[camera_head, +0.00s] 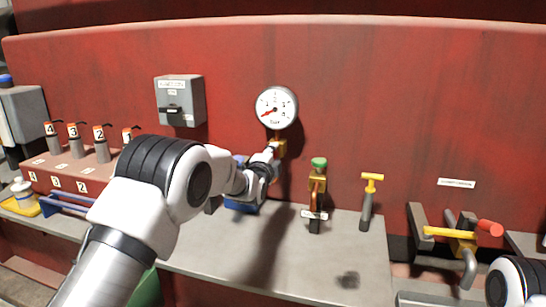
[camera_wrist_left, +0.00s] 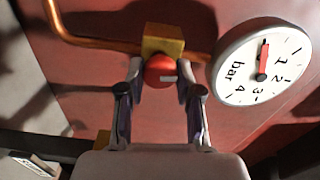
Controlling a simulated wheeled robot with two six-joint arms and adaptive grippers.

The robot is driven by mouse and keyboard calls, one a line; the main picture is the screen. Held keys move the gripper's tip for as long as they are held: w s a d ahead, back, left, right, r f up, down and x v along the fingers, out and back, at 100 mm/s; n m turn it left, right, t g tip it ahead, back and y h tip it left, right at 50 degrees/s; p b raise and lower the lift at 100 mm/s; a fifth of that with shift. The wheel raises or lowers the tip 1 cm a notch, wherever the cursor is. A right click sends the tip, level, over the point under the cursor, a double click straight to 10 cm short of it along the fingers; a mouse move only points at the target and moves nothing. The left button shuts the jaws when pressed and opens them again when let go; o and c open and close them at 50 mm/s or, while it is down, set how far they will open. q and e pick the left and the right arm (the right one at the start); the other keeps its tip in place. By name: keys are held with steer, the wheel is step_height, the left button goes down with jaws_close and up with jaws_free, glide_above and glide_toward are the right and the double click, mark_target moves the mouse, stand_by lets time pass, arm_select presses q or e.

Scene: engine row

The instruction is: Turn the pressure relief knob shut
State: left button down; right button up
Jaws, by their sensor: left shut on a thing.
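The pressure relief knob (camera_wrist_left: 158,71) is round and red with a pale mark on its right side. It sits on a brass block (camera_wrist_left: 163,38) on a copper pipe. In the wrist view my left gripper (camera_wrist_left: 160,76) has a finger on each side of the knob and is shut on it. In the head view my left gripper (camera_head: 272,155) is at the brass block (camera_head: 279,147) below the gauge and hides the knob. My right gripper is out of view.
A round white pressure gauge (camera_head: 276,107) is just above the block, close beside it in the wrist view (camera_wrist_left: 262,65). A green-topped brass valve (camera_head: 318,185) and a yellow T-handle (camera_head: 370,195) stand to the right on the grey ledge (camera_head: 200,248). A grey box (camera_head: 181,101) hangs left.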

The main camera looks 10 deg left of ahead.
arm_select(q)
steer(key=c, duration=0.8)
jaws_free()
steer(key=s, duration=1.2)
steer(key=shift+a, duration=0.15)
steer(key=shift+o, duration=0.2)
